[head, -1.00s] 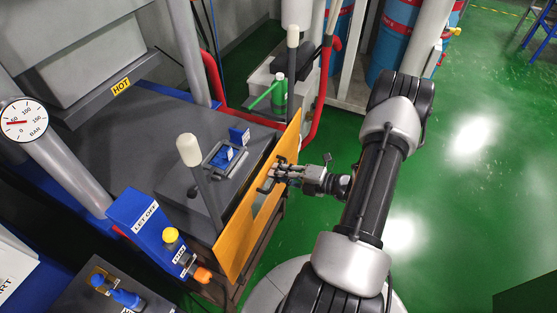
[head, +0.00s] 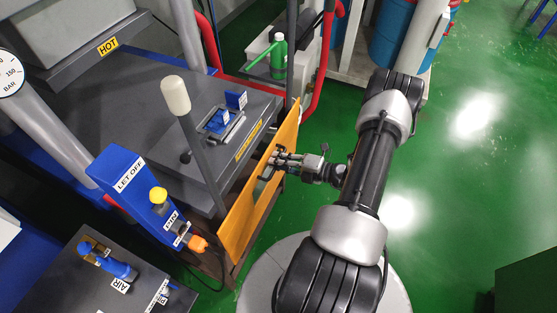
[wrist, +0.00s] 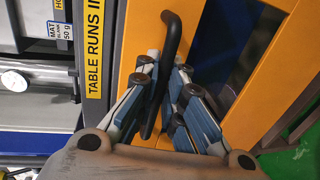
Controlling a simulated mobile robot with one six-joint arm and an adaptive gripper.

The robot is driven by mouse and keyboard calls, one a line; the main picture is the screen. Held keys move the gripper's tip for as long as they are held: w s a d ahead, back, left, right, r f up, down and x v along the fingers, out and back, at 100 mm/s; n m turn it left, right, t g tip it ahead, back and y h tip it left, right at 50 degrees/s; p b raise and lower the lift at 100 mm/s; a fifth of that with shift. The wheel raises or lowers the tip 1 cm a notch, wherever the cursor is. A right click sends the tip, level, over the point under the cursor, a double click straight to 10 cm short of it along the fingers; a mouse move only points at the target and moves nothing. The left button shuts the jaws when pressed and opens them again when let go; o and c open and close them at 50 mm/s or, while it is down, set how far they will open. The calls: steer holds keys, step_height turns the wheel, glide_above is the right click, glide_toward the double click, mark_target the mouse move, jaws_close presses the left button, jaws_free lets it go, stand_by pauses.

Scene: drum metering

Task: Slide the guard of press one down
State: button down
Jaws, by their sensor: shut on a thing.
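The guard of the press is an orange panel (head: 238,222) standing upright along the front of the dark press table (head: 125,95). A black bar handle (wrist: 172,38) is fixed to the guard; it runs between my fingers in the wrist view. My gripper (head: 279,160) is shut on this handle, coming from the right in the head view. The fingers also show in the wrist view (wrist: 164,72). The guard's top edge sits below the table top, and a yellow label (wrist: 94,45) on the table's front edge shows above it.
A pale-knobbed lever (head: 175,95) stands by the table. A blue LET OFF box (head: 135,190) with a yellow button and orange knob is at the guard's near end. A green can (head: 278,58) stands behind. Green floor (head: 460,190) is free at right.

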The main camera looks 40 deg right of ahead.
steer(key=c, duration=2)
jaws_free()
steer(key=shift+s+f, duration=0.1)
steer(key=shift+f, duration=0.25)
steer(key=shift+r, duration=0.1)
steer(key=v, duration=1.2)
steer(key=shift+r, duration=0.15)
